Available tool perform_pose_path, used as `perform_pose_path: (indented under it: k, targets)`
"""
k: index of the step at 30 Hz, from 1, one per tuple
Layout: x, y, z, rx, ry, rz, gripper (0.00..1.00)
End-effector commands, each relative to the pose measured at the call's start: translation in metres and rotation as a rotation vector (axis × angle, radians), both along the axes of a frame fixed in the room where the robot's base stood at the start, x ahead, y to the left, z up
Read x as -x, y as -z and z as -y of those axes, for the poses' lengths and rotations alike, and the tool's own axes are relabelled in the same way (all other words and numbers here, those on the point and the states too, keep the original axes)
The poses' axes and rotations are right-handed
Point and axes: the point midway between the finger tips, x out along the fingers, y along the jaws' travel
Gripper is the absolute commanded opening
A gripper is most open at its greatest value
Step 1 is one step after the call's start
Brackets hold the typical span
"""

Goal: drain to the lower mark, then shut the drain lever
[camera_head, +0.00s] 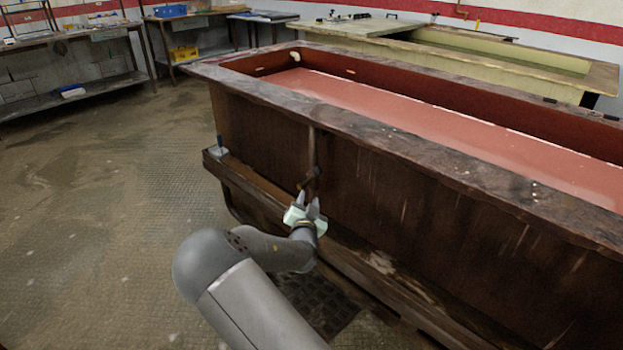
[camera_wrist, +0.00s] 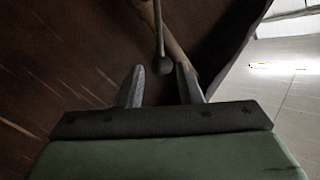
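A long dark rust-brown tank (camera_head: 440,215) holds red-brown liquid (camera_head: 390,105), its surface below the rim. A thin pipe (camera_head: 311,150) runs down the tank's near side to a small dark fitting with a lever (camera_head: 311,177). In the wrist view a rod ending in a round dark knob (camera_wrist: 165,67) hangs just beyond my fingertips, between them in the picture. My gripper (camera_head: 305,205) is close below the fitting. The wrist view shows its two fingers (camera_wrist: 160,82) apart with nothing clearly held. I cannot make out the lower mark or the drain's flow.
A ledge (camera_head: 245,180) runs along the tank's lower side, with a small grey block (camera_head: 217,148) at its end. A dark floor grate (camera_head: 315,303) lies below my arm. A second, pale tank (camera_head: 470,60) and workbenches (camera_head: 70,38) stand behind. The floor at left is clear.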

Motion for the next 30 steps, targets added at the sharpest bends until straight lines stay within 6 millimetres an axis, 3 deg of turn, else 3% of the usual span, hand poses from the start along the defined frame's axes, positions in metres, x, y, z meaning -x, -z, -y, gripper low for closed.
perform_pose_path:
  k: [9,15,21,30]
  targets:
    - [-0.071,0.002,0.012,0.002,-0.001,0.000,0.32]
    - [-0.105,0.001,0.017,0.000,0.000,0.000,0.32]
    - [-0.122,0.001,0.019,0.000,-0.001,-0.002,0.32]
    - [-0.125,0.000,0.020,-0.001,0.000,-0.001,0.32]
